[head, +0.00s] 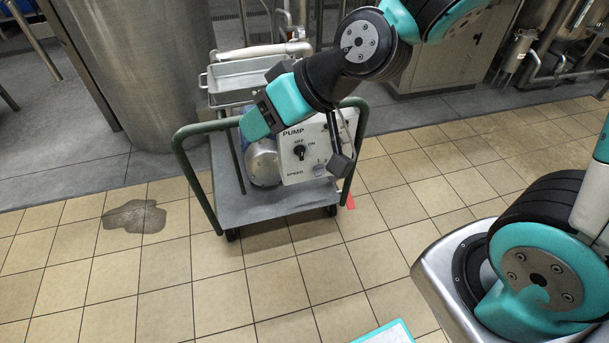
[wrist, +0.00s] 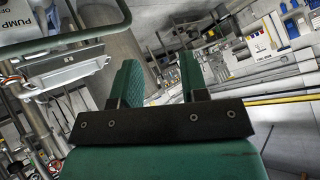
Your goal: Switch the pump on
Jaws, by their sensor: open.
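The pump cart (head: 262,208) stands on the tiles with a white control panel (head: 318,172) marked PUMP, facing me. A black rotary switch (head: 299,152) sits below the OFF and ON labels; which one it points at is too small to tell. My gripper (head: 252,124) is open and empty, above and left of the switch and apart from it. In the wrist view my gripper's two green fingers (wrist: 158,72) stand apart with nothing between them. A corner of the panel (wrist: 22,22) shows at the upper left there; the switch does not show. My arm hides the panel's upper edge.
The cart's green handle rails (head: 184,165) flank the panel, and one rail (wrist: 75,40) crosses the wrist view. A metal tray (head: 240,76) sits at the cart's back. A steel tank (head: 135,70) stands behind left.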

